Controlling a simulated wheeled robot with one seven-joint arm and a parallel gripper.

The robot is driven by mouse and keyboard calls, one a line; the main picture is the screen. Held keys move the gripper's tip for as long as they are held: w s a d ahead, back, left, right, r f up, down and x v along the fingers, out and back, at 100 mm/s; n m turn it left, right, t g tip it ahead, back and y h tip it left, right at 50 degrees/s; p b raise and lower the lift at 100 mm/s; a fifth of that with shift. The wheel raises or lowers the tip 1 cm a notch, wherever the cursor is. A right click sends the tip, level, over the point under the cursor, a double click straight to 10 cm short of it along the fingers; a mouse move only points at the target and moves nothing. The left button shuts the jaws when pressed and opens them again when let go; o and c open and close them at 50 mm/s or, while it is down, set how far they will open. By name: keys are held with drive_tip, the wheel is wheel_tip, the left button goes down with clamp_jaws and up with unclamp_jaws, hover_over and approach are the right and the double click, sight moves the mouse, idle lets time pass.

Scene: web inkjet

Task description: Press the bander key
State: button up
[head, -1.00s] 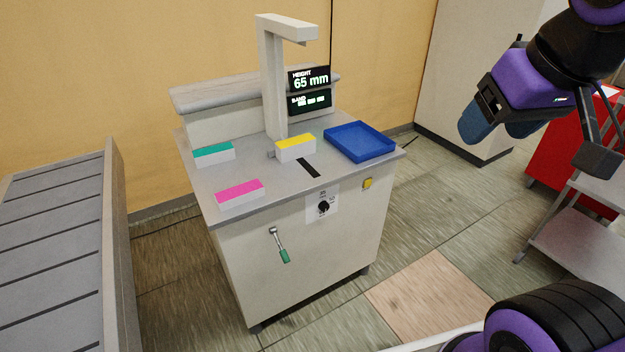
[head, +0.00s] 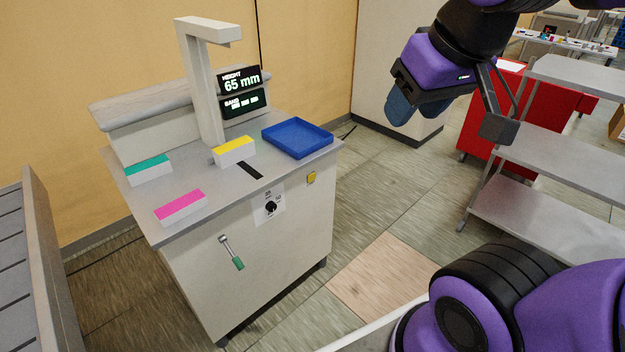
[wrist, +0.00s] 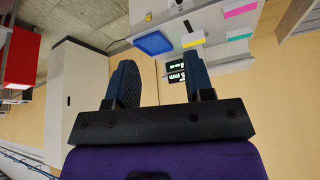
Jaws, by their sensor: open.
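The bander is a pale cabinet (head: 290,240) with a grey top, a post and a display (head: 241,86) reading 65 mm. A small yellow key (head: 311,177) sits on its front face near the right top corner, beside a black dial (head: 271,207). My gripper (head: 402,108) is up in the air to the right of the cabinet, apart from it and the key. In the wrist view my gripper (wrist: 162,80) has its two dark fingers spread with nothing between them.
On the bander top lie a blue tray (head: 297,138) and yellow (head: 234,150), teal (head: 148,169) and pink (head: 180,206) topped blocks. A green-handled lever (head: 232,253) is on the front. A grey shelf rack (head: 560,150) and red cabinet (head: 480,125) stand right. Floor before the bander is clear.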

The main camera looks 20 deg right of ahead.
clamp_jaws()
idle(1.4)
